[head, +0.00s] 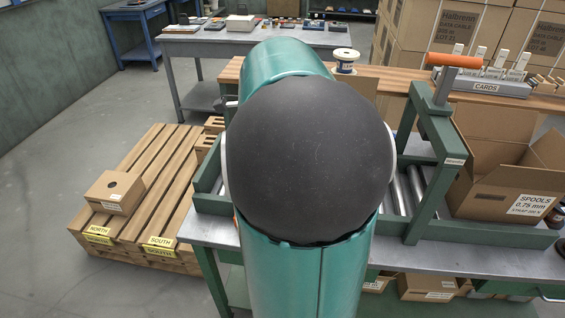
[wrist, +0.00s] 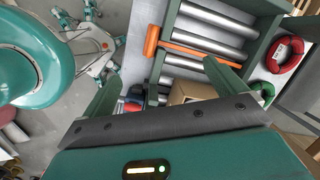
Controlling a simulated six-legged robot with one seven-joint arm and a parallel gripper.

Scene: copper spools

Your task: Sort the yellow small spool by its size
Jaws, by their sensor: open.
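A small spool (head: 345,61) with pale flanges and a dark band stands upright on the wooden shelf behind my arm in the head view. I cannot tell whether it is the yellow small spool. An open cardboard box (head: 478,200) labelled "SPOOLS 0.75 mm" stands at the right. In the wrist view my gripper (wrist: 163,86) is open, its two green fingers wide apart above the roller bench, with no spool held between them. In the head view my own arm hides the gripper and the bench's middle.
A green-framed roller conveyor (wrist: 205,35) has an orange bar (wrist: 200,53) across it. A red coil (wrist: 286,54) lies beside it. A pallet (head: 150,180) at the left bears a small carton (head: 115,192). A card rack (head: 485,86) stands on the shelf. Floor at far left is clear.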

